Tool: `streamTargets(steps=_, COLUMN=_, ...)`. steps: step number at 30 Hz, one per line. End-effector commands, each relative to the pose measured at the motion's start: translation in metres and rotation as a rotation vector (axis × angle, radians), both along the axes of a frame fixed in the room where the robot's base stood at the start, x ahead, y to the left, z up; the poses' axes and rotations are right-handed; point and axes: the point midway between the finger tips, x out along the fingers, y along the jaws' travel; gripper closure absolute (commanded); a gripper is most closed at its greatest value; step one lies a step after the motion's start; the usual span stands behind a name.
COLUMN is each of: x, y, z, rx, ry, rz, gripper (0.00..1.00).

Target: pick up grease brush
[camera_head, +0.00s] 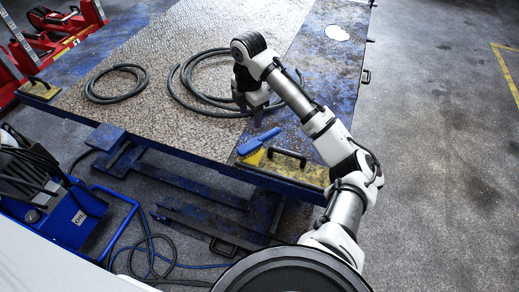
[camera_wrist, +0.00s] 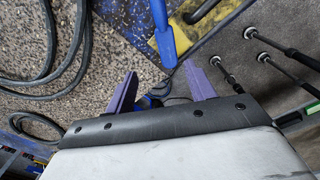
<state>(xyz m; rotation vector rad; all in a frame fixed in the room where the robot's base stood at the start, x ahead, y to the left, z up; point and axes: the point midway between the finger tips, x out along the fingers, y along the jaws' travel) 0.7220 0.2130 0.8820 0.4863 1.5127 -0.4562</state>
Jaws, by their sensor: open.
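The grease brush (camera_head: 259,140), with a blue handle, lies near the front edge of the work platform, beside a yellow-painted patch. In the wrist view its blue part (camera_wrist: 163,38) shows at the top centre, just beyond my fingertips; its upper end is cut off by the frame. My gripper (camera_head: 257,119) is above the platform, slightly behind the brush in the head view. In the wrist view my gripper (camera_wrist: 161,80) has its two purple fingers apart with nothing held between them. I cannot tell the exact height of the fingers above the brush.
A black handle (camera_head: 287,156) stands on the platform's front edge, right of the brush. Coiled black hoses (camera_head: 187,82) lie behind and left of my gripper. A blue machine (camera_head: 72,218) stands at the lower left. The floor on the right is clear.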

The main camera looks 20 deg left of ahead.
Motion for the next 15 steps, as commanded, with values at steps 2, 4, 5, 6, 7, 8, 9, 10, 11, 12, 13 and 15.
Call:
streamTargets(steps=2, x=0.000, y=-0.006, z=-0.005, rx=-0.016, ry=0.015, rz=0.004, gripper=0.45)
streamTargets(steps=4, x=-0.001, y=-0.006, z=-0.014, rx=-0.019, ry=0.019, rz=0.005, gripper=0.45)
streamTargets(steps=5, x=-0.001, y=-0.006, z=-0.019, rx=-0.017, ry=0.019, rz=0.005, gripper=0.45)
streamTargets(steps=6, x=-0.001, y=-0.006, z=-0.026, rx=-0.016, ry=0.019, rz=0.004, gripper=0.45)
streamTargets(steps=7, x=-0.002, y=-0.006, z=-0.031, rx=-0.015, ry=0.020, rz=0.005, gripper=0.45)
streamTargets(steps=8, x=-0.002, y=-0.005, z=-0.038, rx=-0.015, ry=0.020, rz=0.004, gripper=0.45)
streamTargets(steps=9, x=-0.001, y=-0.005, z=-0.045, rx=-0.014, ry=0.018, rz=0.003, gripper=0.45)
streamTargets(steps=10, x=-0.002, y=-0.005, z=-0.051, rx=-0.014, ry=0.019, rz=0.004, gripper=0.45)
streamTargets(steps=11, x=-0.002, y=-0.005, z=-0.056, rx=-0.014, ry=0.018, rz=0.004, gripper=0.45)
streamTargets(steps=12, x=-0.002, y=-0.005, z=-0.063, rx=-0.014, ry=0.018, rz=0.004, gripper=0.45)
streamTargets(steps=13, x=-0.002, y=-0.005, z=-0.068, rx=-0.014, ry=0.017, rz=0.005, gripper=0.45)
streamTargets(steps=15, x=-0.001, y=-0.005, z=-0.076, rx=-0.013, ry=0.015, rz=0.004, gripper=0.45)
